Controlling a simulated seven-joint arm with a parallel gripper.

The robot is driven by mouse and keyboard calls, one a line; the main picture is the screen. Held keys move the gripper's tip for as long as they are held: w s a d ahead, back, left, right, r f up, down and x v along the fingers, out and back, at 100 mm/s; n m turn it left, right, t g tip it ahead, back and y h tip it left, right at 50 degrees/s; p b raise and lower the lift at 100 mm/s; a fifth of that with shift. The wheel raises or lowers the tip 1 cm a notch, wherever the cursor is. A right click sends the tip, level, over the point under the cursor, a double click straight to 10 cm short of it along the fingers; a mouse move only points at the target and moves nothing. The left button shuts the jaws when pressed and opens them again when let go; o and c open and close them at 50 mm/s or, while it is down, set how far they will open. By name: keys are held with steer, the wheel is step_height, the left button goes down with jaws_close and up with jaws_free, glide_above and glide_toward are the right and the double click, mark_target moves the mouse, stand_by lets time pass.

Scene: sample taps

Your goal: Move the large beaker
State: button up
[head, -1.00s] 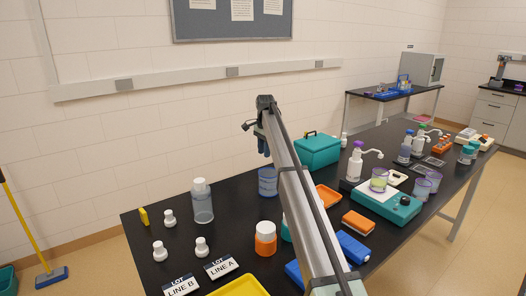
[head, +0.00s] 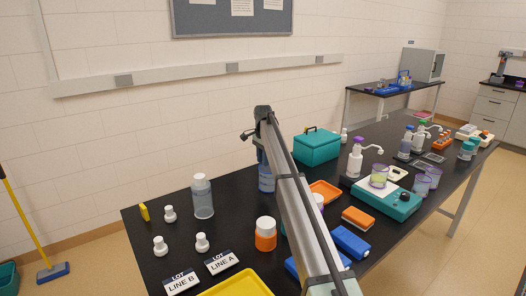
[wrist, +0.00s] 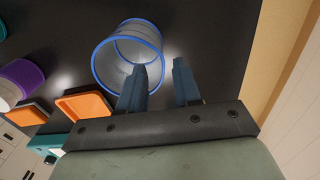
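The large beaker, clear with a blue rim (wrist: 97,62), stands on the black table. In the head view the beaker (head: 265,183) shows bluish and is partly hidden by my arm. My gripper (wrist: 159,66) is open, with two dark blue fingers. In the wrist view the left finger overlaps the beaker's mouth, and the right finger lies outside its right edge. The beaker's near rim seems to pass between the fingers; I cannot tell whether they touch it. In the head view the fingers (head: 262,157) are at the beaker's top, mostly hidden.
An orange tray (head: 325,191) and a teal box (head: 317,146) are right of the beaker. An orange-bodied jar (head: 265,235) stands in front. A clear bottle (head: 203,199) stands left. A teal device (head: 388,202) holds a smaller beaker (head: 379,176). Bare table lies between bottle and beaker.

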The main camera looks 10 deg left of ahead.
steer(key=shift+f, duration=3.95)
jaws_close()
